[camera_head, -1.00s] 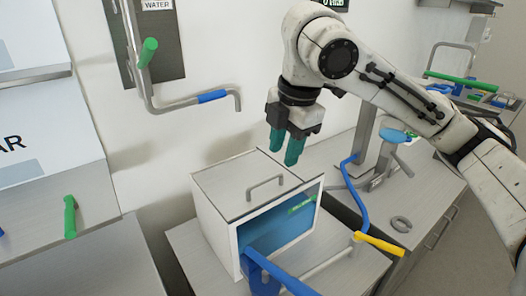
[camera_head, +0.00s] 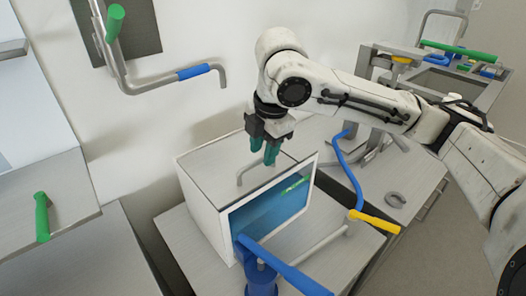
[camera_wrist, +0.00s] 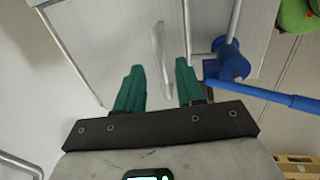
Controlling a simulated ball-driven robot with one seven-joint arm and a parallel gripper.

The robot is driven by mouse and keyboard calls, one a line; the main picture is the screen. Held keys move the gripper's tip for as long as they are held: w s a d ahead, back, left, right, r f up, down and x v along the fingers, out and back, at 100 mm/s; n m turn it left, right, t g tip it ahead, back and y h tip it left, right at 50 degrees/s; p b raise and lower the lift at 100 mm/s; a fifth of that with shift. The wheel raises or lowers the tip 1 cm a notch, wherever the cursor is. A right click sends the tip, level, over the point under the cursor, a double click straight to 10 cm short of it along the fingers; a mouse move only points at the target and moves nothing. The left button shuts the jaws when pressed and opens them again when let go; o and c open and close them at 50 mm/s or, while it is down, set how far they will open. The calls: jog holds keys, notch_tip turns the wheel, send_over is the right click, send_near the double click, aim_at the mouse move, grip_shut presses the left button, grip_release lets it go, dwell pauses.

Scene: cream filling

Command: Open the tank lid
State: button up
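The tank (camera_head: 205,205) is a pale box with a blue-tinted window on its front. Its grey lid (camera_head: 215,162) lies flat and closed on top, with a thin bar handle (camera_head: 244,172) on it. My gripper (camera_head: 264,153), with green fingers, points down over the lid close to the handle and hides part of it. In the wrist view my gripper (camera_wrist: 159,80) is open and empty, its fingers apart. The handle (camera_wrist: 161,55) shows between and beyond the fingertips there; I cannot tell whether they touch it.
A blue lever (camera_head: 285,268) sticks out at the tank's front, with a blue fitting below. A blue pipe with a yellow handle (camera_head: 374,221) stands right of the tank. A wall pipe with a blue sleeve (camera_head: 193,71) is behind. A grey ring (camera_head: 396,200) lies on the right counter.

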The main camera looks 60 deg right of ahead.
jog(key=shift+f, duration=0.6)
grip_shut()
dwell(0.3)
